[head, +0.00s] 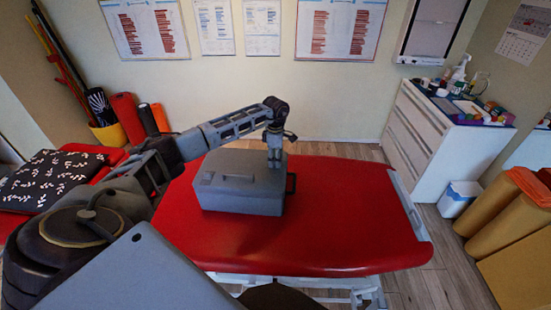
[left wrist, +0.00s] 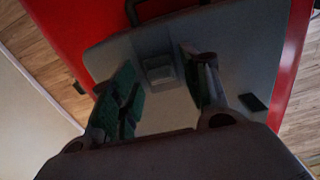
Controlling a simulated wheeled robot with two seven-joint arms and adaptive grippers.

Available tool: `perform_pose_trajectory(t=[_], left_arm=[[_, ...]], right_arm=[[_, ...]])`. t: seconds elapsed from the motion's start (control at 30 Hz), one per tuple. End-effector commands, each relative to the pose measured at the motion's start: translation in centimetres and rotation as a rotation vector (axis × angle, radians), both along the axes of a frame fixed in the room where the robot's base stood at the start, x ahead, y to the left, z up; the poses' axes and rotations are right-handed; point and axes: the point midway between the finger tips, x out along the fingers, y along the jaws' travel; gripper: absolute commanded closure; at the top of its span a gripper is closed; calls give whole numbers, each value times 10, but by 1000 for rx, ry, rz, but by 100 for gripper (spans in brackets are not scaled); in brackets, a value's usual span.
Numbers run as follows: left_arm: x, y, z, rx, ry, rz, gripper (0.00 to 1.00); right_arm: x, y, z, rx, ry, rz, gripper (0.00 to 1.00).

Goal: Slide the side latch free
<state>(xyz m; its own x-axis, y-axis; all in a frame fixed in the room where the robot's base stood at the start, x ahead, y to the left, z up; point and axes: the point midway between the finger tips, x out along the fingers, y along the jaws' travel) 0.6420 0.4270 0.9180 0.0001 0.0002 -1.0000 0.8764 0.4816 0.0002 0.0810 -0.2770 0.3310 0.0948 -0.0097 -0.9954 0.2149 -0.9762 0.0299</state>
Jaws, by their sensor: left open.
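A grey case (head: 240,200) lies on the red treatment table. My left gripper (head: 275,163) points down over the right end of the case's lid. In the left wrist view, a small square latch (left wrist: 161,72) shows on the grey case surface (left wrist: 158,118), near a dark handle (left wrist: 165,8). The open fingers of my left gripper (left wrist: 160,66) stand on either side of the latch with space between them and nothing held. I cannot tell whether the fingertips touch the case. My right gripper is in neither view.
The red treatment table (head: 345,225) is bare to the right of the case. A black patterned cushion (head: 50,180) lies at the left. A white cabinet (head: 430,140) with bottles stands at the back right, beside yellow rolls (head: 500,215).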

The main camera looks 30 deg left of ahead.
Motion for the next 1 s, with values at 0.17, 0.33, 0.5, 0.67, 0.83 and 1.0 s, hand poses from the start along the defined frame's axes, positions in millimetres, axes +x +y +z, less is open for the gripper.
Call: perform_pose_trajectory(t=[0.17,0.33,0.5,0.67,0.83,1.0], left_arm=[[0,0,3,0,0,0,54],[1,0,15,0,-1,1,54],[1,0,36,0,-2,1,54],[1,0,60,0,-2,0,54],[1,0,85,0,-4,0,54],[1,0,106,0,-1,0,54]], right_arm=[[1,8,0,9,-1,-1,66],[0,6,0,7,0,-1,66],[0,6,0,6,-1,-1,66],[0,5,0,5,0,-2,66],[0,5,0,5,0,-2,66],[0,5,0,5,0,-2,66]])
